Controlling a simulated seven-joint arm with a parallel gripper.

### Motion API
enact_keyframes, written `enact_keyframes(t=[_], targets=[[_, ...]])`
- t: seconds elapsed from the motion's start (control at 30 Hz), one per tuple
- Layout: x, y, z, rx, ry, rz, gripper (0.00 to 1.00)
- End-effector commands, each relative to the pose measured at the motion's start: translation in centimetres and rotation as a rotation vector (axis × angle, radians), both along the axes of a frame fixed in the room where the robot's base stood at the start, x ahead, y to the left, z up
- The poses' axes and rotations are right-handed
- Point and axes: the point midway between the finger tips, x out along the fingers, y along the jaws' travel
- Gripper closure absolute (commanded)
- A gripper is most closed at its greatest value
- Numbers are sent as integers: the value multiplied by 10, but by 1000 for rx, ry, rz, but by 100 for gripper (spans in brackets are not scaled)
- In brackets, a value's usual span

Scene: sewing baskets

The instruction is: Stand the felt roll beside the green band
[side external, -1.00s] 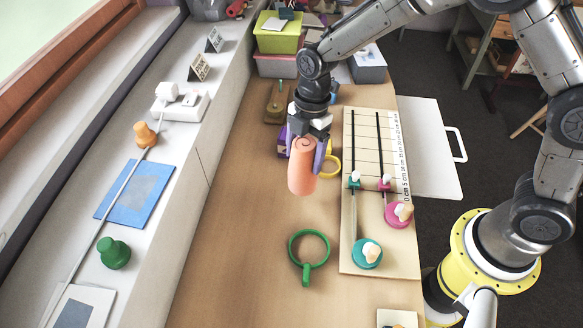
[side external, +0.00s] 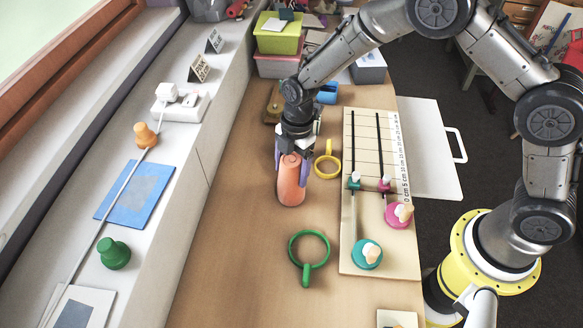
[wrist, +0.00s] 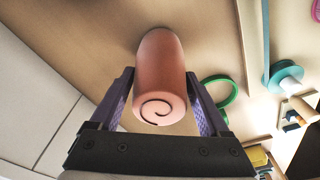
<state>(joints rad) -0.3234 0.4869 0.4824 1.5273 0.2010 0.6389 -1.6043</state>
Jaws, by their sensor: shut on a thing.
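The felt roll (side external: 291,188) is a salmon-pink cylinder with a spiral on its end. It stands roughly upright, and its lower end is at or very near the wooden table. My gripper (side external: 290,169) points down and is shut on its upper part. In the wrist view the roll (wrist: 160,62) sits between the two purple fingers. The green band (side external: 326,243), a ring with a short handle, lies flat on the table, nearer the camera and slightly right of the roll, apart from it. Part of it shows in the wrist view (wrist: 234,92).
A yellow band (side external: 327,174) lies just right of my gripper. A ruled board (side external: 376,225) with teal and pink spools is farther right. The table left of the green band is clear. A ledge (side external: 190,215) with a green peg (side external: 114,254) runs along the left.

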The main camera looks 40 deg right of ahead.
Motion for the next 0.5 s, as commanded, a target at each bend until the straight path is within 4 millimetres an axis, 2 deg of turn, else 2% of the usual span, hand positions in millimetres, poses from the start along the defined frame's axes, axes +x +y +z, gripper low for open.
enact_keyframes(t=[0.03, 0.07, 0.1, 0.17, 0.5], targets=[[0, 0, -1, 0, -1, 0, 94], [0, 0, -2, 0, 1, 0, 18], [0, 0, -2, 0, 1, 0, 11], [0, 0, -2, 0, 1, 0, 0], [0, 0, 4, 0, -1, 0, 0]])
